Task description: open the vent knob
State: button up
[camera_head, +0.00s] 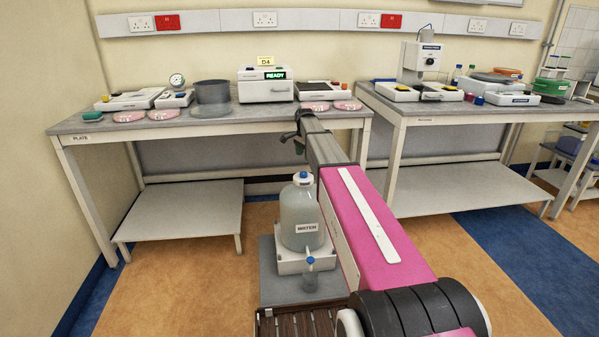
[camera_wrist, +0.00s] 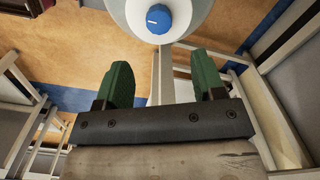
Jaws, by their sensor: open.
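The vent knob (camera_wrist: 158,18) is a round blue knob with a short white mark, on a white cap. In the wrist view it is at the top middle, just beyond the fingertips. In the head view the blue knob (camera_head: 303,174) tops the clear water bottle (camera_head: 301,218), labelled WATER. My gripper (camera_wrist: 162,78) is open, with two green fingers apart and nothing between them. The knob is in line with the gap between them and appears untouched. In the head view my gripper (camera_head: 299,142) is partly hidden behind my arm, above the bottle.
Behind is a bench (camera_head: 215,127) with instruments and pink dishes; a second bench (camera_head: 480,108) is at the right. Floor is clear at the left.

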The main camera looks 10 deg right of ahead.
aim_at(304, 172)
notch_tip(304, 172, down, 9)
jog(key=shift+f, duration=0.15)
dwell(0.4)
jog(key=c, duration=0.9)
